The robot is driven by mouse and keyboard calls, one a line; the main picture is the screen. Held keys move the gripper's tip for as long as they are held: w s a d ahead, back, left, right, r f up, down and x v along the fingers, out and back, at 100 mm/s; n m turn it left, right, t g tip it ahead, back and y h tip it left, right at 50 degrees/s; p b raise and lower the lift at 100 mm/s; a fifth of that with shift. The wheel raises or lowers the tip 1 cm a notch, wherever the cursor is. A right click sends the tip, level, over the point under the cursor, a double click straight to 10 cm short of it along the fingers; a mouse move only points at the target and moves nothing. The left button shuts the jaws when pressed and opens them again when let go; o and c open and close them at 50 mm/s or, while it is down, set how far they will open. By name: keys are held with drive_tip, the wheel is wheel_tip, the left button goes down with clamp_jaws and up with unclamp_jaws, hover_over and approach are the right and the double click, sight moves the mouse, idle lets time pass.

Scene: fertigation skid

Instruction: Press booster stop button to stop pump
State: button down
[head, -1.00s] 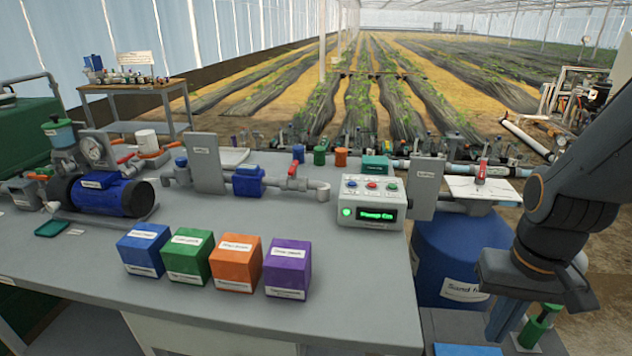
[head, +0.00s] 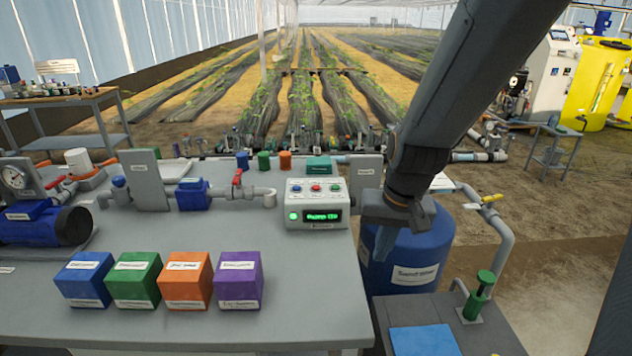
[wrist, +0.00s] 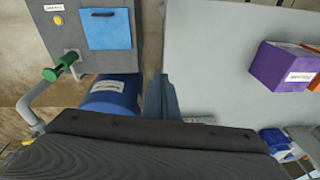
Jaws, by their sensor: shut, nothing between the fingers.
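The white control box (head: 316,222) stands at the bench's right edge. Below, a green lamp (head: 293,216) glows and a dark display (head: 323,215) shows green text. My gripper (head: 384,244) is shut and empty, pointing down just right of the bench edge, to the right of the box and apart from it.
Blue, green, orange and purple (head: 238,279) boxes sit at the bench front. A grey upright plate (head: 364,172) stands right of the control box. A blue drum (head: 415,262) and a low grey stand (head: 485,335) are below right. The bench front right is clear.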

sight(316, 189)
drive_tip(key=w+a+r+m+t+p, duration=0.2)
drive_tip(key=w+a+r+p, duration=0.1)
drive_tip(key=w, duration=0.7)
drive_tip(key=w+a+r+m+t+p, duration=0.2)
drive_tip(key=w+a+r+p, duration=0.1)
drive_tip(key=w, duration=0.7)
drive_tip(key=w+a+r+m+t+p, duration=0.2)
drive_tip(key=w+a+p, duration=0.3)
drive_tip(key=w, duration=0.6)
drive_tip(key=shift+a+r+t, duration=0.6)
drive_tip(key=shift+a+r, duration=0.1)
drive_tip(key=shift+r, duration=0.1)
drive_tip(key=shift+f, duration=0.15)
wheel_tip(316, 189, down, 8)
drive_tip(key=b, duration=1)
drive_tip(key=shift+f, duration=0.25)
drive_tip(key=shift+f, duration=0.1)
drive_tip(key=shift+f+b, duration=0.35)
